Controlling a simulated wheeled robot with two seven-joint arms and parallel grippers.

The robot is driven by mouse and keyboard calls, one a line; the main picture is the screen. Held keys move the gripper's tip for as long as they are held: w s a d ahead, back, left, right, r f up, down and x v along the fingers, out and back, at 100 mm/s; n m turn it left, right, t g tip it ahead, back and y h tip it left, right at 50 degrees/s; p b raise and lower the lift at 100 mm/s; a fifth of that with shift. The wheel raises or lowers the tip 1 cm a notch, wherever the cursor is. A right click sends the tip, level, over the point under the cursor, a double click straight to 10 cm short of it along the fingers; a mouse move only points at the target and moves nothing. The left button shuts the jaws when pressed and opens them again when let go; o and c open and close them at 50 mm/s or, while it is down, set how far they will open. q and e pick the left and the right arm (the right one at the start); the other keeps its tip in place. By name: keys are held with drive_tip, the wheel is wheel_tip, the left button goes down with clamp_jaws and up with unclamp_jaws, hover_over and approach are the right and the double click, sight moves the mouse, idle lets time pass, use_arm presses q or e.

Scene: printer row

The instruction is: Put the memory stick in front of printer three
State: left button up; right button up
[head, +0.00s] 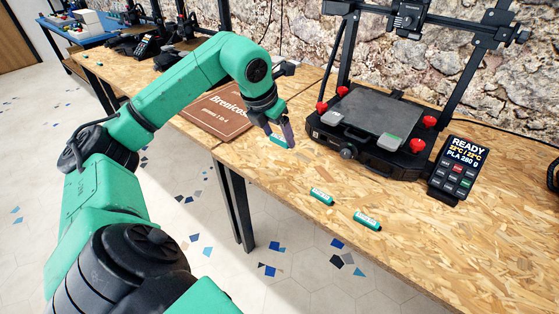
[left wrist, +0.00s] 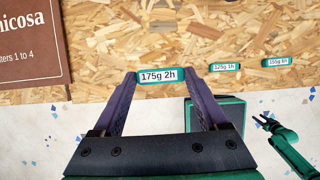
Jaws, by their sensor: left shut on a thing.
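My left gripper (head: 283,139) is shut on a small green memory stick (head: 277,141) at the table's front, left of the near printer. In the left wrist view the stick (left wrist: 160,76) lies across between the fingertips, its white label reading "175g 2h". Two more green sticks lie apart on the table: one in the middle (head: 322,196) and one further right (head: 367,221). The near black printer (head: 365,130) has red knobs and a grey bed; its number is not readable.
A brown sign (head: 218,113) lies left of the gripper. A display (head: 457,170) reading "READY" and "PLA 280 g" stands right of the printer. The wooden table (head: 455,240) has bare room at front right. Other printers stand further back left.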

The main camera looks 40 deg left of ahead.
sight(282, 173)
use_arm(q)
wheel_tip(282, 173, down, 12)
drive_tip(key=shift+w+r+b, duration=0.1)
drive_tip(key=shift+r+b, duration=0.15)
drive_tip(key=shift+b, duration=0.95)
use_arm(e)
wheel_tip(282, 173, down, 4)
drive_tip(key=shift+r, duration=0.2)
drive_tip(key=shift+w+f, duration=0.1)
use_arm(q)
drive_tip(key=o, duration=1.1)
drive_tip(key=shift+o, duration=0.6)
drive_tip(key=shift+r, duration=0.15)
drive_tip(key=b+v, duration=0.2)
drive_tip(key=v, duration=0.2)
drive_tip(key=shift+a+r, duration=0.1)
drive_tip(key=shift+r, duration=0.1)
drive_tip(key=v, duration=0.7)
drive_tip(key=shift+r, duration=0.25)
use_arm(e)
drive_tip(key=w, duration=0.2)
drive_tip(key=w+a, duration=0.1)
drive_tip(key=w, duration=0.1)
drive_tip(key=shift+w, duration=0.4)
